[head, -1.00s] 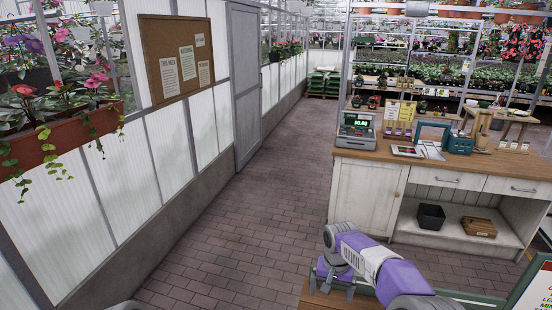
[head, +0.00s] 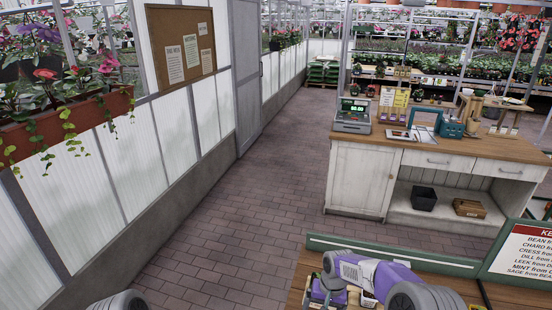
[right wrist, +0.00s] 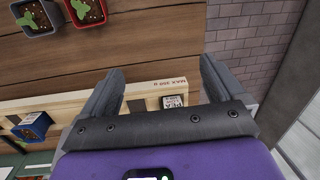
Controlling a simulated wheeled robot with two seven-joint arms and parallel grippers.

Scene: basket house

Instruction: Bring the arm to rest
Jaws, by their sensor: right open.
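My right arm, purple and grey, reaches in from the lower right in the head view. Its gripper (head: 325,296) points down over a wooden table (head: 298,279). In the right wrist view the two grey fingers (right wrist: 160,84) are spread apart with nothing held between them. A pale wooden strip marked "MAX 300 g" (right wrist: 145,92) lies below and beyond the fingers, with a small white label (right wrist: 173,101) on it. A rounded grey part of my left arm shows at the bottom left of the head view; the left gripper is not in view.
A red pot (right wrist: 88,12), a grey pot (right wrist: 34,17) and a blue pot (right wrist: 33,127) with seedlings are near the right gripper. A green-framed sign (head: 522,252) stands at the table's right. A white counter (head: 360,178) stands beyond. The brick floor (head: 230,215) at left is clear.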

